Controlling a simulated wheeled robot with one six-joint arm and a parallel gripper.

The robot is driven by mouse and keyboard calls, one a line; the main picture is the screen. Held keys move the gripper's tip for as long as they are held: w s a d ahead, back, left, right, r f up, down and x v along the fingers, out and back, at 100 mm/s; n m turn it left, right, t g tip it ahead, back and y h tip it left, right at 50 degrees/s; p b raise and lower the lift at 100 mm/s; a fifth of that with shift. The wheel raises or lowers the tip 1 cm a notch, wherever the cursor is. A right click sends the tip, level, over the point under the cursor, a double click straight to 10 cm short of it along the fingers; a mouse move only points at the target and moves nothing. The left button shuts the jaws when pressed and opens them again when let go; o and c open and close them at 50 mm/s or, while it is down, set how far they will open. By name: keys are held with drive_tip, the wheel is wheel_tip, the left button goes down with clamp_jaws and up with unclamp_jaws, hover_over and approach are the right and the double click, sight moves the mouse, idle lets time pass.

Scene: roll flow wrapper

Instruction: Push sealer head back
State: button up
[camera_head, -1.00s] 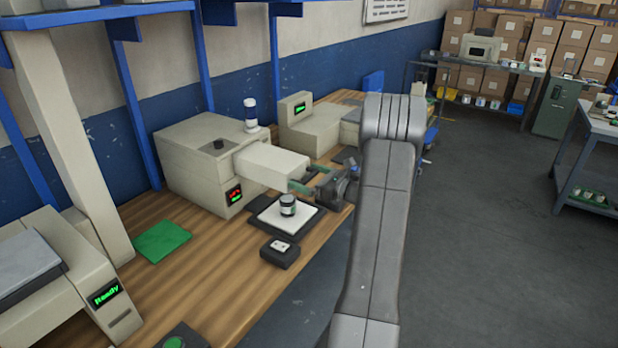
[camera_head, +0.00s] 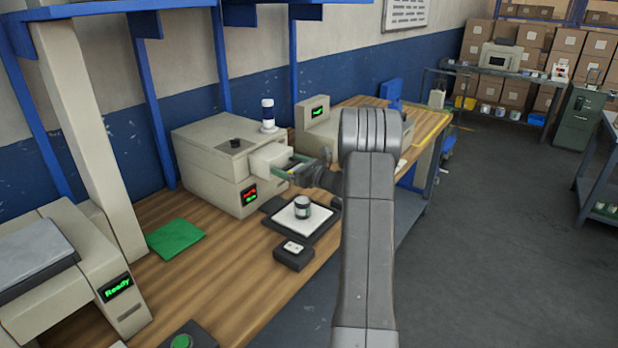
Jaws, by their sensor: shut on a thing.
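The sealer head (camera_head: 269,158) is a cream block that sticks out a short way from the front of a cream box machine (camera_head: 212,165). My gripper (camera_head: 286,165) is at the outer end of the head, with its greenish fingers reaching to the head's end. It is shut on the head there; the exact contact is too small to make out. A dark jar with a light lid (camera_head: 303,201) stands upright on a white plate (camera_head: 297,217) in a dark tray, below and in front of the head.
A small black box (camera_head: 293,256) and a green mat (camera_head: 175,238) lie on the wooden bench (camera_head: 226,272). Another cream machine (camera_head: 319,125) stands behind. My arm hides part of the bench's right side.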

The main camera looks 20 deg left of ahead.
sight(282, 162)
drive_tip(key=x, duration=0.6)
drive_tip(key=shift+b, duration=0.3)
drive_tip(key=shift+r, duration=0.15)
drive_tip(key=o, duration=1.1)
drive_tip(key=shift+a, duration=0.2)
drive_tip(key=shift+d, duration=0.15)
